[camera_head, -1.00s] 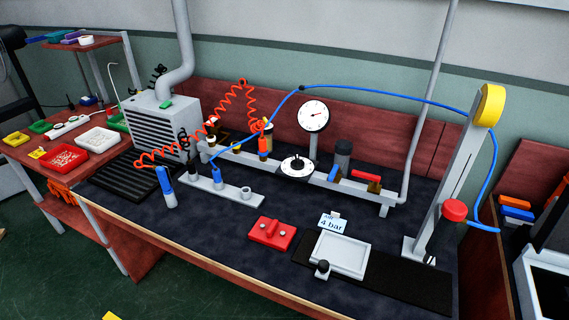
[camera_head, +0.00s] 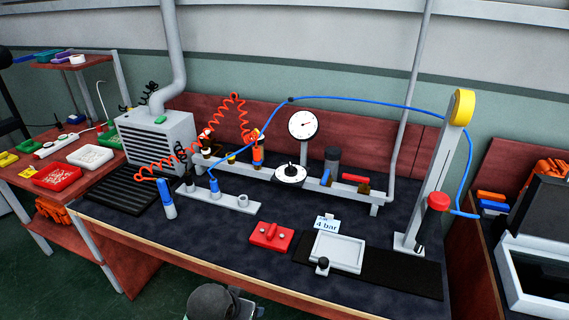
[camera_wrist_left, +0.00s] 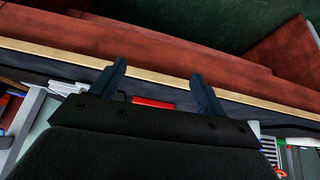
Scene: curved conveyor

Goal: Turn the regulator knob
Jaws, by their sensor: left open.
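The regulator knob (camera_head: 290,168) is a small black knob standing on a round white dial plate with dark marks. It sits on the grey rail of the air line, just below the round pressure gauge (camera_head: 303,124). A sign (camera_head: 326,223) reading "4 bar" stands nearer the front. My left gripper (camera_wrist_left: 155,82) is open and empty in the left wrist view, its two dark fingers apart over the bench's front edge, away from the knob. Part of my arm shows at the bottom of the head view. My right gripper is not in view.
A coiled red hose (camera_head: 190,150) hangs left of the knob, and a blue hose (camera_head: 375,100) arches above it. A grey post (camera_head: 430,185) stands at the right. A red block (camera_head: 271,236) and grey tray (camera_head: 337,250) lie in front. Bare bench top lies at front left.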

